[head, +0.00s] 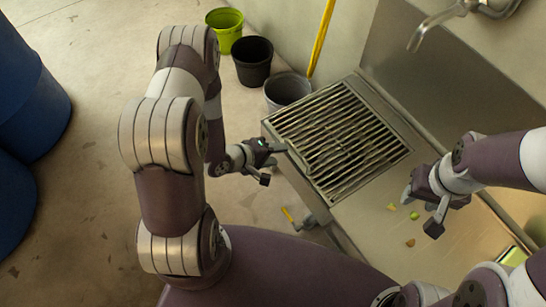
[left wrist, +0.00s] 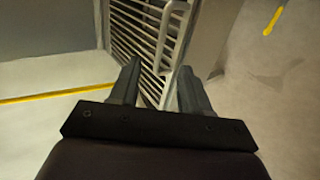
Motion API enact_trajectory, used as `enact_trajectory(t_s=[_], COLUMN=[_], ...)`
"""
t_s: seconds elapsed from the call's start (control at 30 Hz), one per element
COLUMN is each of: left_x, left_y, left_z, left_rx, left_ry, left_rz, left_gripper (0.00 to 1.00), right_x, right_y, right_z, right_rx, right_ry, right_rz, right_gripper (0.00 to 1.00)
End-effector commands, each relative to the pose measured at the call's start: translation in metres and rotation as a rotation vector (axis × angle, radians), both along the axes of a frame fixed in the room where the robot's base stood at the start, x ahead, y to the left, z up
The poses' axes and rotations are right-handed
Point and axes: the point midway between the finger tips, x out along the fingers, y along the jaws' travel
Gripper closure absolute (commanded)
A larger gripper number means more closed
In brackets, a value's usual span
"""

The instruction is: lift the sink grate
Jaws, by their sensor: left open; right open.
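The sink grate (head: 340,135) is a rectangular metal frame with many parallel slats, lying over the left part of the metal sink unit in the head view. My left gripper (head: 275,163) is open at the grate's left edge. In the left wrist view, the slats of the grate (left wrist: 140,38) lie beyond my open left fingers (left wrist: 158,88). A pale bar at the grate's edge runs down toward the gap between them; I cannot tell whether they touch it. My right gripper (head: 420,210) is open and empty over the counter, right of the grate.
The metal counter (head: 375,220) holds several small scraps. A green bucket (head: 226,32), a black bucket (head: 252,62) and a grey bucket (head: 286,92) stand behind the grate on the floor. A faucet (head: 440,20) juts from the wall. Blue barrels (head: 30,110) stand far left.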

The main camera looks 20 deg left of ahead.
Motion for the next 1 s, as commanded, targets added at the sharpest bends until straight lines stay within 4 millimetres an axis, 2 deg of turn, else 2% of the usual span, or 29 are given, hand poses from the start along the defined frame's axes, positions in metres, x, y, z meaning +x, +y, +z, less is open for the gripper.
enact_trajectory(t_s=[0.4, 0.7, 1.0], left_x=[0.037, 0.061, 0.066], left_y=[-0.030, -0.047, -0.052], left_z=[-0.045, -0.064, -0.067], left_rx=[0.004, 0.005, 0.004], left_ry=[0.000, 0.001, 0.001], left_rz=[-0.002, -0.002, -0.001], left_gripper=[0.53, 0.53, 0.53], right_x=[0.000, 0.000, 0.000], right_y=[0.000, 0.000, 0.000], right_z=[-0.056, -0.064, -0.065], right_rx=[0.000, 0.000, 0.000], right_ry=[0.002, 0.001, 0.001], right_rz=[0.000, 0.000, 0.000], right_gripper=[0.57, 0.57, 0.57])
